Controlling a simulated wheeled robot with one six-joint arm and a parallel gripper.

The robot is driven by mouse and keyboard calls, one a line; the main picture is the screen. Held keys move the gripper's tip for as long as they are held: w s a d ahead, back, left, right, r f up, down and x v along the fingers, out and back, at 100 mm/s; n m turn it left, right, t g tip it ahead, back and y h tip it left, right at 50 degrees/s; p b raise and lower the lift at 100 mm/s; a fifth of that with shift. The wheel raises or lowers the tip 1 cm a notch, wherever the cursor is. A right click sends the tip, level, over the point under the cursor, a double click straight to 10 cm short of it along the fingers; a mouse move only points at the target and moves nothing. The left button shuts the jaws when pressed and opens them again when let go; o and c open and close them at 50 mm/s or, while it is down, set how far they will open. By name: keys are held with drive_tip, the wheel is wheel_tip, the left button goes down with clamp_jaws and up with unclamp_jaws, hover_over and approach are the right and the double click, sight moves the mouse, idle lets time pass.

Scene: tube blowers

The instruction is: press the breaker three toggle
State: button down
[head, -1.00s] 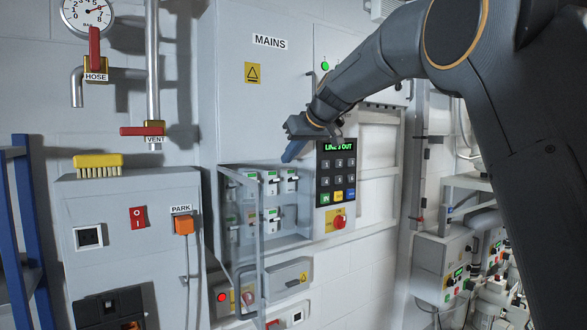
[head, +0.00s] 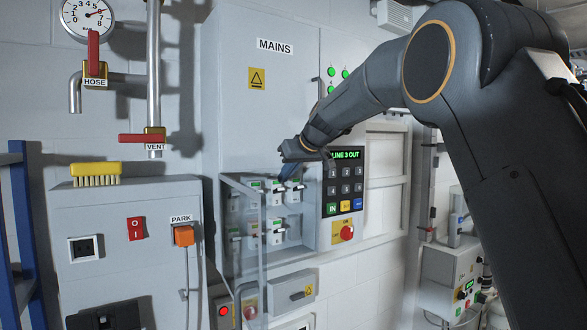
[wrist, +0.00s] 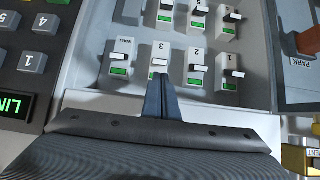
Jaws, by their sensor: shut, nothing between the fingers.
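The breaker three toggle (wrist: 158,63) is a small white lever on the white block marked 3 in the wrist view. My gripper (wrist: 158,80) is shut and empty. Its dark fingertips are at breaker three, just below the toggle in that view, and partly cover its green mark. I cannot tell whether they touch the toggle. In the head view my gripper (head: 288,172) reaches into the top row of the open breaker box (head: 311,235), where the fingers partly hide the breakers.
A clear door (head: 248,245) stands open at the box's left. Breaker two (wrist: 197,66) is close beside breaker three, with another row beyond. A keypad (head: 344,182) reading LINE 3 OUT and a red button (head: 347,232) sit to the right.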

sight(279, 191)
drive_tip(key=shift+x, duration=1.15)
drive_tip(key=shift+d, duration=0.15)
drive_tip(key=shift+f+b, duration=0.2)
drive_tip(key=shift+b, duration=1)
